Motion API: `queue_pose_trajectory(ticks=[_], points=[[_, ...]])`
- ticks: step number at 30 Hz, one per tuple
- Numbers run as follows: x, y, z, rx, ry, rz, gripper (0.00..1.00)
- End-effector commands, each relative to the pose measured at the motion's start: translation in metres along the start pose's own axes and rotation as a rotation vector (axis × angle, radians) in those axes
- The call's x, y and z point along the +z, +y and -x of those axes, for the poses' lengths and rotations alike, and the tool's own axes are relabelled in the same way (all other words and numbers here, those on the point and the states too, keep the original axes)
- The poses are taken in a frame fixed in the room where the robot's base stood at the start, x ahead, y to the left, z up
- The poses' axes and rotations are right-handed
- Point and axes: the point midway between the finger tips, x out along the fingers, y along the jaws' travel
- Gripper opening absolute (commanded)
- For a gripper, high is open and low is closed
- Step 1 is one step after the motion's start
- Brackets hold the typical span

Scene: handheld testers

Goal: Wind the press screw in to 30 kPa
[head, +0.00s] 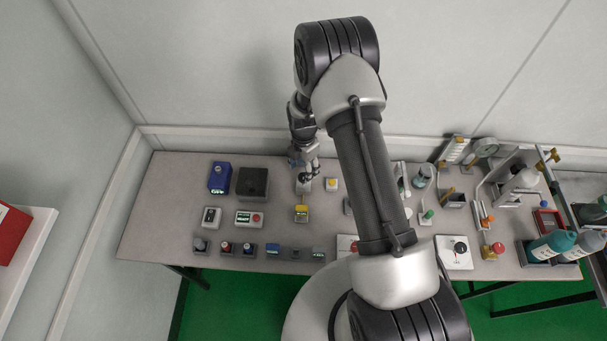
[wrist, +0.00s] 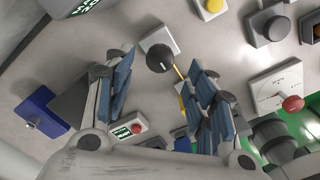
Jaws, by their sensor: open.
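My gripper (head: 306,173) hangs over the back middle of the table in the head view. In the wrist view its two blue-padded fingers (wrist: 160,95) are wide apart, with nothing held between them. A round black knob (wrist: 159,60) on a pale base (wrist: 160,39) shows just beyond the fingertips, with a thin yellow bar beside it running to the right finger. I cannot tell whether this knob is the press screw. In the head view my gripper hides most of it. A small yellow-topped device (head: 301,211) stands in front of the gripper; its reading is too small to make out.
A blue box (head: 219,177) and a black box (head: 253,182) stand left of the gripper. A yellow button box (head: 332,184) is close on its right. A red-button box (head: 249,218) and several small testers stand nearer the front. My arm hides the table's middle right.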

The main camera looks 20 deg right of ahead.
Motion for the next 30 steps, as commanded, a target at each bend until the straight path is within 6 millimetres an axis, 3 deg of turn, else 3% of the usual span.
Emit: queue_pose_trajectory(ticks=[3,7,19,30], points=[[0.0,-0.001,-0.021,-0.001,0.001,0.0,0.51],[0.0,-0.001,-0.035,-0.001,0.001,0.0,0.51],[0.0,0.0,-0.041,0.001,0.0,0.0,0.51],[0.0,0.0,-0.041,0.0,0.0,0.0,0.26]])
